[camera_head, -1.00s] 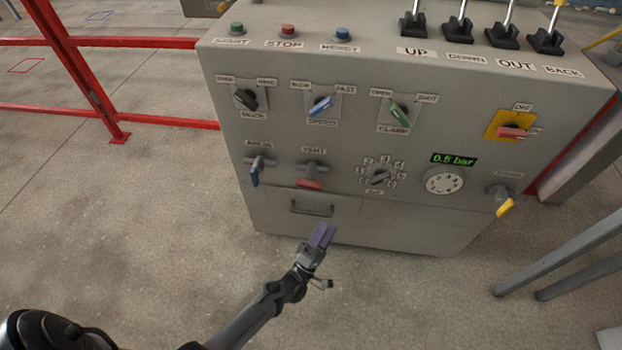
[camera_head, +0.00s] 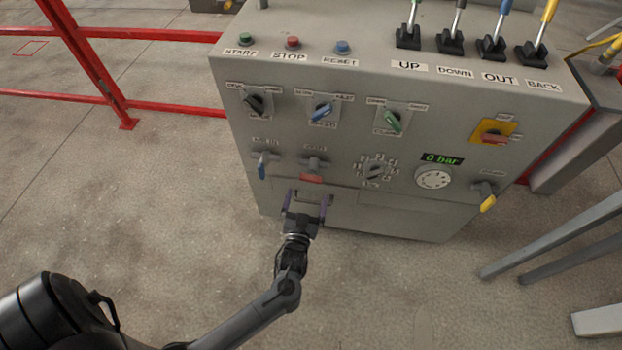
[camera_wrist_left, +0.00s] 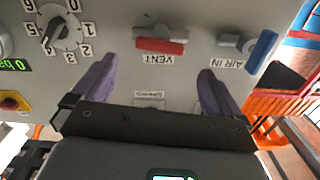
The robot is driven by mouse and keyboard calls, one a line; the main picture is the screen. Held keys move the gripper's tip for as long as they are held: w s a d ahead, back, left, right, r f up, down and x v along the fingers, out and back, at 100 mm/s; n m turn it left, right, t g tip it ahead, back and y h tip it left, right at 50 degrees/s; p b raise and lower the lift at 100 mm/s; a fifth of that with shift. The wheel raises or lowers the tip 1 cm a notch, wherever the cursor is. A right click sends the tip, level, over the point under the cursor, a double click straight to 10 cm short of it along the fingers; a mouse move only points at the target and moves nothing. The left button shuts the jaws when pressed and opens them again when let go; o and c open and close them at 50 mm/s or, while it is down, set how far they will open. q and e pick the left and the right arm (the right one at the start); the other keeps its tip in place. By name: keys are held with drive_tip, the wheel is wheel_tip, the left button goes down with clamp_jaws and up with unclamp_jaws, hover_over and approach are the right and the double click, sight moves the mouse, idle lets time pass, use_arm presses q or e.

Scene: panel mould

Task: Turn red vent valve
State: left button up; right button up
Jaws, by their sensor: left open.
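The red vent valve handle (camera_head: 312,179) is on the grey panel's front, under the VENT label and above the drawer handle. In the left wrist view the red handle (camera_wrist_left: 161,46) lies level across the valve's grey body, beyond and between my fingers. My left gripper (camera_head: 307,199) is open, with its purple fingers spread either side of the drawer handle area, just below the valve. In the wrist view the left gripper (camera_wrist_left: 150,85) holds nothing and is apart from the red handle. My right gripper is not in view.
The blue AIR IN valve (camera_head: 262,168) is just left of the vent valve. A numbered dial (camera_head: 376,171), a gauge (camera_head: 433,179) and a display (camera_head: 441,159) reading 0 bar are to the right. A red rail (camera_head: 150,108) stands at left.

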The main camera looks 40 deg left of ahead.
sight(311, 181)
use_arm(q)
drive_tip(key=b+x, duration=0.2)
drive_tip(key=x, duration=0.4)
drive_tip(key=shift+w+a+f, duration=0.1)
drive_tip(key=shift+w, duration=0.2)
drive_tip(key=shift+w+a+b, duration=0.3)
drive_tip(key=shift+w+a, duration=0.1)
drive_tip(key=shift+w, duration=0.2)
